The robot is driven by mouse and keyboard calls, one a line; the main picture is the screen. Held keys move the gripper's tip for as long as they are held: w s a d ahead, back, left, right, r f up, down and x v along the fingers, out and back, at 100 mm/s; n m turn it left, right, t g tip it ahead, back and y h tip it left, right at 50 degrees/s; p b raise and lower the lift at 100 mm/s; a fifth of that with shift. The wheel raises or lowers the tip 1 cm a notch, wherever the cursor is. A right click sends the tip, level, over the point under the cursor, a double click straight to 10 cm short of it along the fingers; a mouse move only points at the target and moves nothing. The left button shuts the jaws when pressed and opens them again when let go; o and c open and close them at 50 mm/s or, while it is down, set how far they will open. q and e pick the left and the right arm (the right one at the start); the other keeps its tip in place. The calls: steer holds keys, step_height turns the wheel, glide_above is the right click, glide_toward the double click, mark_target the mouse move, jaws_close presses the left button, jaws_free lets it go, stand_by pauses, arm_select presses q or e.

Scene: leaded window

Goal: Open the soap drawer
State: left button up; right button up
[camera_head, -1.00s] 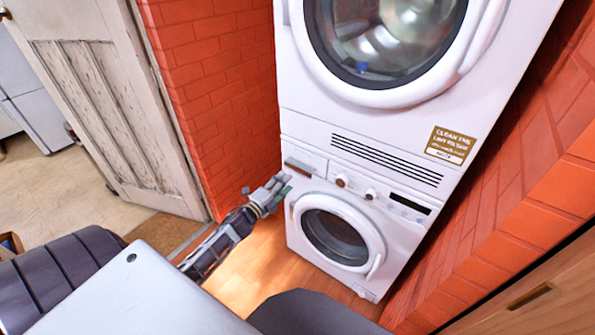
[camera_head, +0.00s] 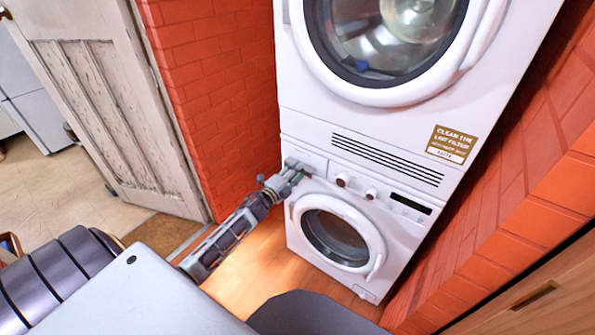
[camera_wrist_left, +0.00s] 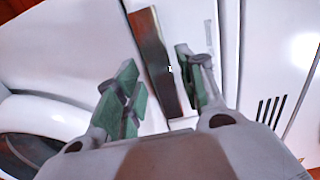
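The soap drawer is at the upper left of the lower washing machine (camera_head: 350,255). In the left wrist view its brown handle strip (camera_wrist_left: 153,60) runs between the fingers on a white front. My left gripper (camera_head: 298,172) is at the drawer front in the head view and covers most of the handle. In the wrist view the left gripper (camera_wrist_left: 160,88) is open, with one green-padded finger on each side of the strip. I cannot tell whether the pads touch it. The drawer looks shut, though the gripper partly hides it. My right gripper is not in view.
A second machine with a round glass door (camera_head: 385,35) stands on top. Knobs (camera_head: 356,187) and a dark display (camera_head: 410,204) lie right of the drawer. Brick walls (camera_head: 215,90) flank the machines. The wooden floor (camera_head: 265,270) before them is partly clear.

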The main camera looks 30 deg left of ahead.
arm_select(q)
steer(key=shift+w, duration=0.8)
jaws_close()
